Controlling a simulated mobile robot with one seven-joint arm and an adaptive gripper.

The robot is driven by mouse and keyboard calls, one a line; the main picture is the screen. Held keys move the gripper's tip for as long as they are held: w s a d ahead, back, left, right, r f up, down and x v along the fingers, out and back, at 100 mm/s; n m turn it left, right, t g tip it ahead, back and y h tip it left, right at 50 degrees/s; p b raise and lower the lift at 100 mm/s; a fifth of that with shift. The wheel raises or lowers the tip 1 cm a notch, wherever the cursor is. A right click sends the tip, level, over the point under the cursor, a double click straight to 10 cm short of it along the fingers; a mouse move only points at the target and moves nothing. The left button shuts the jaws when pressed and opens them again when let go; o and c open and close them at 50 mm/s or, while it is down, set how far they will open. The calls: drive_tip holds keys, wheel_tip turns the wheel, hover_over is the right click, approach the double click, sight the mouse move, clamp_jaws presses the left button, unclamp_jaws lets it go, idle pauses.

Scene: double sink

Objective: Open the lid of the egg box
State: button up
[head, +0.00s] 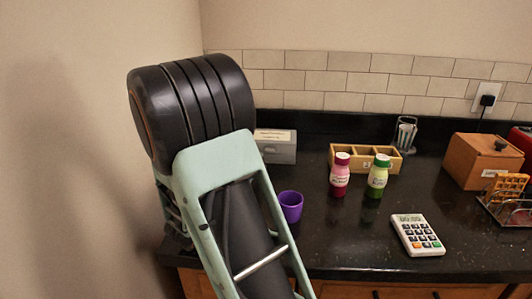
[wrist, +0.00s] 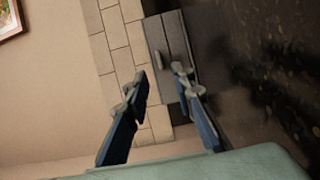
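A grey box (head: 278,152) with a whitish label on top stands at the back left of the dark counter. I take it for the egg box, but the label is too small to read. Its lid looks shut, and my arm hides its left part in the head view. In the wrist view the grey box (wrist: 178,42) lies beyond my fingertips, with a small light piece on it. My gripper (wrist: 160,75) is open and empty, its two fingers apart and pointing toward the box. Whether a finger touches it I cannot tell. The gripper is hidden in the head view.
A purple cup (head: 291,206) stands in front of the grey box. To the right are two bottles (head: 340,175) (head: 378,177), a wooden divided tray (head: 350,151), a calculator (head: 417,235) and a wooden box (head: 482,160). The tiled wall (head: 325,82) is close behind.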

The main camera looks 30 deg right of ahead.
sight(268, 152)
drive_tip(key=x, duration=0.7)
clamp_jaws()
idle(0.3)
